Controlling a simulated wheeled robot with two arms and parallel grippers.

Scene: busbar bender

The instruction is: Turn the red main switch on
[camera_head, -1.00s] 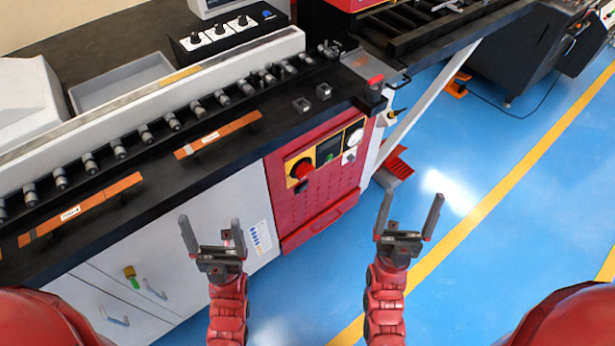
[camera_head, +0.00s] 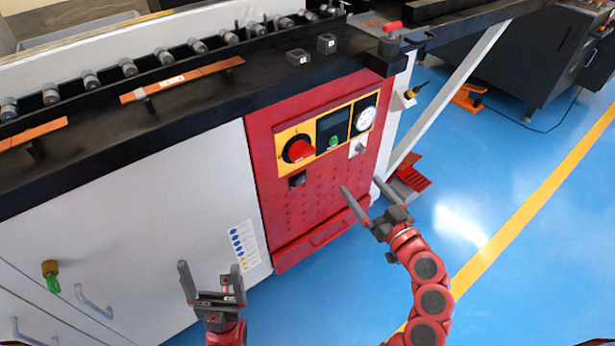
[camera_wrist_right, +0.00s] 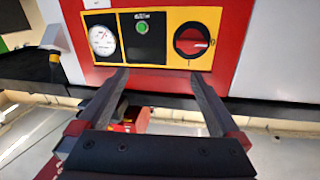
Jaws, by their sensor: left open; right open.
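The red main switch (camera_head: 299,151) is a rotary knob on a yellow plate at the left of the red panel's controls. In the right wrist view the switch (camera_wrist_right: 193,41) shows upside down at the upper right. My right gripper (camera_head: 361,203) is open and empty, in front of the panel, below and right of the switch. In its wrist view the open fingers (camera_wrist_right: 160,83) point toward the panel, apart from the switch. My left gripper (camera_head: 212,284) is open and empty, low in front of the white cabinet, left of and below the switch.
Beside the switch are a dark display with a green button (camera_head: 333,138) and a round gauge (camera_head: 366,118). A small black switch (camera_head: 297,179) sits below. A red-capped post (camera_head: 390,40) stands on the machine's corner. Blue floor (camera_head: 500,190) is free at the right.

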